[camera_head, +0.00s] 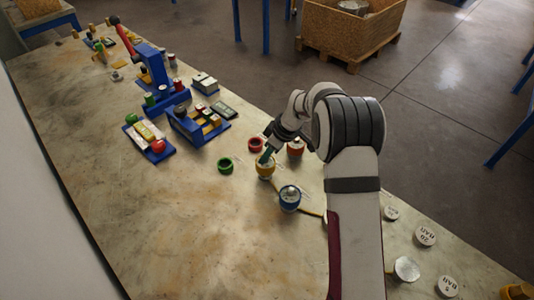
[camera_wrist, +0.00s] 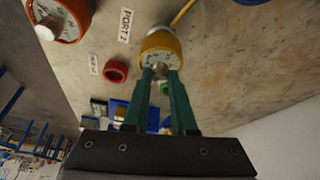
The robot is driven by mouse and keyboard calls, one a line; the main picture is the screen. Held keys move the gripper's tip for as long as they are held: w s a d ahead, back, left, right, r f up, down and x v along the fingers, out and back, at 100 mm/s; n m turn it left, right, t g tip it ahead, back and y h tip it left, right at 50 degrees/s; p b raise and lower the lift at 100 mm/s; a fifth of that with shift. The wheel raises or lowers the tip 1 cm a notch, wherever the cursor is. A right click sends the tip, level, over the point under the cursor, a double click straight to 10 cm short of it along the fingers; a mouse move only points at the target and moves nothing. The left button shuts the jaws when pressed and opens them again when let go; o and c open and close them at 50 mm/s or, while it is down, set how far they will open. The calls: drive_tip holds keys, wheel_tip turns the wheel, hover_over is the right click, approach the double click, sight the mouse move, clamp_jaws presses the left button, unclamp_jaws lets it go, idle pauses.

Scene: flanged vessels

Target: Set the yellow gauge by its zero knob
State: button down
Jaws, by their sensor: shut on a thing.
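The yellow gauge (camera_head: 265,171) stands on the bench near the middle of the head view, below the end of my arm. In the wrist view the yellow gauge (camera_wrist: 160,42) shows its pale dial face. Its small metallic zero knob (camera_wrist: 160,72) sits at the dial, between my green fingertips. My gripper (camera_wrist: 161,78) is shut on the knob, one finger on each side. In the head view my gripper (camera_head: 266,155) reaches down to the gauge from above, and the knob is hidden there. The dial's reading is too small to tell.
A red-orange gauge (camera_head: 296,148), a blue gauge (camera_head: 290,200), a red ring (camera_head: 256,145) and a green ring (camera_head: 225,166) stand close around. Blue racks (camera_head: 200,127) with small parts lie farther left. White-lidded items (camera_head: 425,236) are at right. The near-left bench is clear.

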drive_tip(key=shift+d+f, duration=0.1)
drive_tip(key=c, duration=0.7)
unclamp_jaws()
drive_tip(key=v, duration=1.5)
drive_tip(key=shift+r, duration=0.45)
